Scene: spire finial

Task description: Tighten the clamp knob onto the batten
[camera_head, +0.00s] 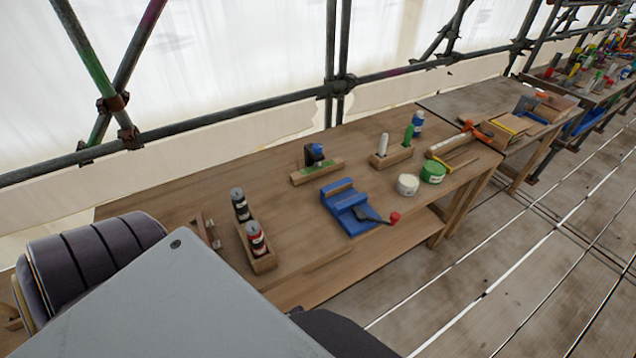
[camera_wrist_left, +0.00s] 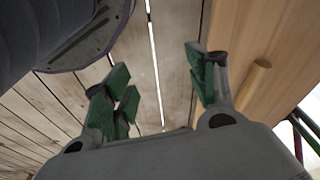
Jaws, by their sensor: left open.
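A wooden batten (camera_head: 318,171) with a green strip lies on the workbench (camera_head: 290,212), near its back edge. A small dark clamp (camera_head: 311,158) stands upright on it, with a blue part (camera_head: 318,152) on its right side that looks like the knob. Whether the knob touches the batten is too small to tell. My left gripper (camera_wrist_left: 160,85) shows only in the left wrist view, with its green-padded fingers apart and nothing between them. It is over the plank floor, beside a wooden edge. The batten and clamp are not in that view. My right gripper is in neither view.
A blue vise (camera_head: 347,207) with a red-tipped handle stands in front of the batten. A bottle rack (camera_head: 262,262) is to its left. White (camera_head: 408,185) and green (camera_head: 432,172) tubs and an orange bar clamp (camera_head: 470,128) are to the right. Scaffold tubes run behind.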

